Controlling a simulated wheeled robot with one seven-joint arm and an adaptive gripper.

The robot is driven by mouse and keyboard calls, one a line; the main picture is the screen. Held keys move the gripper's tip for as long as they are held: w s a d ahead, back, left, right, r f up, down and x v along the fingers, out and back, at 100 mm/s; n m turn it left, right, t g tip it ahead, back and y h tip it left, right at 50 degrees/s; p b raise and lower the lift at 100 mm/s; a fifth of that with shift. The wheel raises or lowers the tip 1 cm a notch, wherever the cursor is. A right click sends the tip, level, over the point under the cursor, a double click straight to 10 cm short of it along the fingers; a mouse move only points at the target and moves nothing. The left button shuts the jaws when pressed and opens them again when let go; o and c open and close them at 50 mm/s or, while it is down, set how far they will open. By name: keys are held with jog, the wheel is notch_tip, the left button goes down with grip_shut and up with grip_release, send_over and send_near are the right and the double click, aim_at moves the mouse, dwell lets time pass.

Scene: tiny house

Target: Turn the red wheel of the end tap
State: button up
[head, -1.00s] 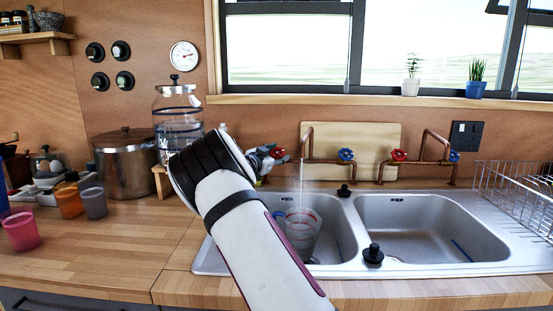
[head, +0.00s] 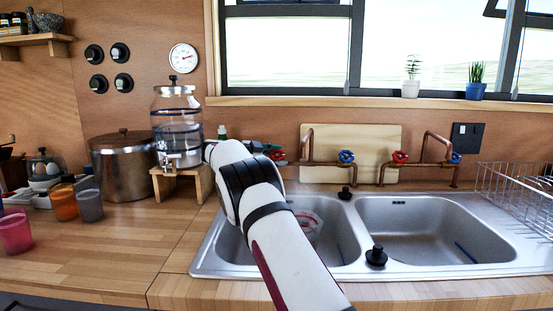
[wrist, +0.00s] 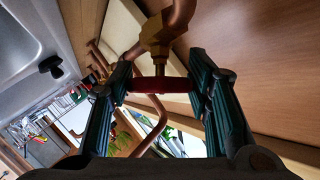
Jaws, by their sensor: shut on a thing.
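The end tap's red wheel (wrist: 158,85) sits between the two dark green fingers of my gripper (wrist: 162,84) in the wrist view, seen edge-on below a brass valve body (wrist: 157,38). My gripper is shut on this wheel. In the head view the red wheel (head: 277,156) shows at the left end of the copper pipes, just right of my gripper (head: 263,148), which is partly hidden by my arm. The copper spout (head: 307,140) rises beside it. No water stream shows under the spout.
A clear cup (head: 309,224) stands in the left sink basin (head: 340,232), partly behind my arm. A blue wheel (head: 346,156) and another red wheel (head: 400,156) are farther right. A glass dispenser (head: 178,125) on a wooden stand is left of my arm.

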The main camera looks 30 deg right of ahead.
dwell(0.4)
jog(key=o, duration=1.2)
jog(key=shift+n+t, duration=0.3)
